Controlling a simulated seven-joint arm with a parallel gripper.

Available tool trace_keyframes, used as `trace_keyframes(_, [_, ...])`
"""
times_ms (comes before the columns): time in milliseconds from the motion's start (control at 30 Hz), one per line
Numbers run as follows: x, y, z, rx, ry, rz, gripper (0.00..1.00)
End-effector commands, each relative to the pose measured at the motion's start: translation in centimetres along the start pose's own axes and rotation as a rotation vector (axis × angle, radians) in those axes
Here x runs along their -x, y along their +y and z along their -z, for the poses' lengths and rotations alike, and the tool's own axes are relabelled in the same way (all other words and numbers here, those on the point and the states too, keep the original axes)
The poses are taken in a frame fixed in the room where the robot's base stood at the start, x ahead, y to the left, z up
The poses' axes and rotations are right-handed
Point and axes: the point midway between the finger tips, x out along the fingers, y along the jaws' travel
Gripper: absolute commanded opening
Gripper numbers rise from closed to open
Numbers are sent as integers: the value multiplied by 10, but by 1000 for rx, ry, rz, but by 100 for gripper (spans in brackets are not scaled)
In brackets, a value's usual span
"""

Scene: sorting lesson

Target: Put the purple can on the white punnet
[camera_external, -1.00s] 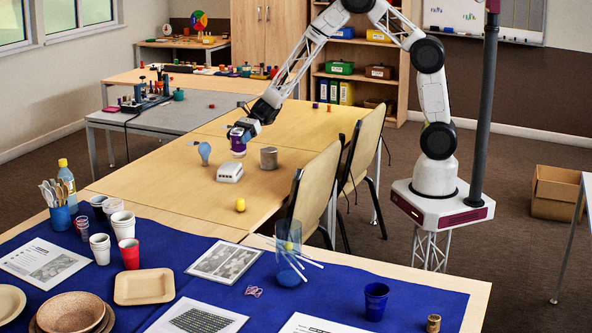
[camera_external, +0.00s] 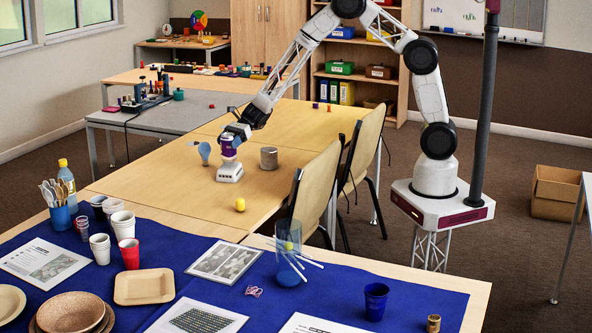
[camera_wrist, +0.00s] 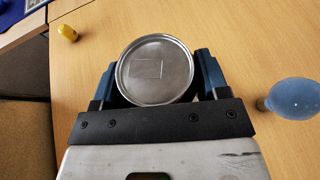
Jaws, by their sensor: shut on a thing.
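The purple can (camera_external: 229,147) is between the fingers of my gripper (camera_external: 231,139). In the wrist view my gripper (camera_wrist: 157,85) is shut on the can, whose round silver lid (camera_wrist: 155,69) faces the camera. The white punnet (camera_external: 230,174) stands on the wooden table directly below the can. The can is upright, its bottom at the punnet's top; I cannot tell whether they touch. The punnet is hidden behind the can and gripper in the wrist view.
A light blue bulb-shaped thing (camera_external: 204,151) stands close on the left, also in the wrist view (camera_wrist: 294,98). A grey metal can (camera_external: 269,158) is on the right. A yellow object (camera_external: 240,204) lies nearer the camera. Two chairs (camera_external: 313,190) line the table's right side.

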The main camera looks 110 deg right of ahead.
Motion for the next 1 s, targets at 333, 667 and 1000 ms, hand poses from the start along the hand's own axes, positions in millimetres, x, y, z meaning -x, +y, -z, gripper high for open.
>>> trace_keyframes(333, [-7, 0, 17, 0, -1, 1, 46])
trace_keyframes(667, [-8, 0, 20, -1, 0, 1, 46])
trace_keyframes(1000, [-8, 0, 20, -1, 0, 1, 94])
